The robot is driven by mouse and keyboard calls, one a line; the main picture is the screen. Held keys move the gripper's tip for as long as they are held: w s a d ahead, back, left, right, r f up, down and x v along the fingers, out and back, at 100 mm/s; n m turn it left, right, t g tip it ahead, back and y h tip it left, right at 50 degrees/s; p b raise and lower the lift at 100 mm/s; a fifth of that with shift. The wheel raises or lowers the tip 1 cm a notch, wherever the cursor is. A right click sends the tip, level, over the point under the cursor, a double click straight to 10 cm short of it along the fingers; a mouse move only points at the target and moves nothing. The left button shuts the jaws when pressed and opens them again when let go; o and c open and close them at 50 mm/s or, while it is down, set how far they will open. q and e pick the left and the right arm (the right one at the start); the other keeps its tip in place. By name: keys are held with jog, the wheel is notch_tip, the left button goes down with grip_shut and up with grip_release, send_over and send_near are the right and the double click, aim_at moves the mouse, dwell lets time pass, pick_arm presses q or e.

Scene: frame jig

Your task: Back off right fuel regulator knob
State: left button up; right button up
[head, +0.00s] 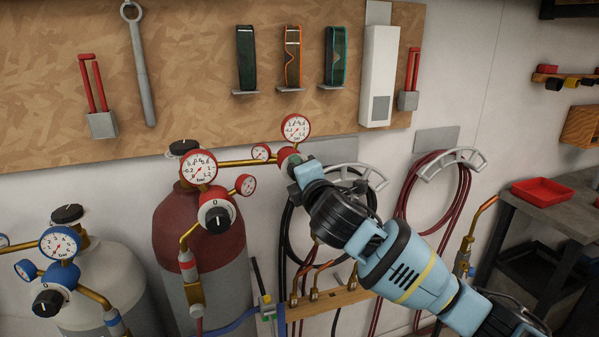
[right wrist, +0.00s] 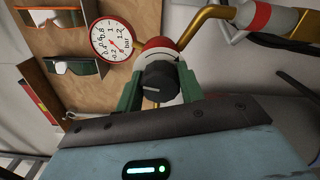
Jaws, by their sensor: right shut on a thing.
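The right fuel regulator has a red-rimmed gauge (head: 296,128) and a red body beside my right gripper (head: 294,178). In the right wrist view its black knob (right wrist: 159,82), with a pale pointer line, sits between my two green fingers, in front of the red and white regulator body (right wrist: 158,49). The right gripper is shut on this knob. In the head view the gripper hides the knob. The same gauge shows in the right wrist view (right wrist: 113,40). My left gripper is not in view.
Another red regulator with a black knob (head: 217,216) stands left on the maroon cylinder (head: 180,232). A blue-gauge regulator (head: 59,245) sits on the pale cylinder at lower left. Hoses hang from wall brackets (head: 450,165) at right. A red tray (head: 541,191) rests on the bench.

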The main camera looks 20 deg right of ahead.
jog(key=o, duration=1)
jog(key=shift+s, duration=0.1)
jog(key=s, duration=0.7)
jog(key=shift+s+d, duration=0.15)
jog(key=shift+s, duration=0.2)
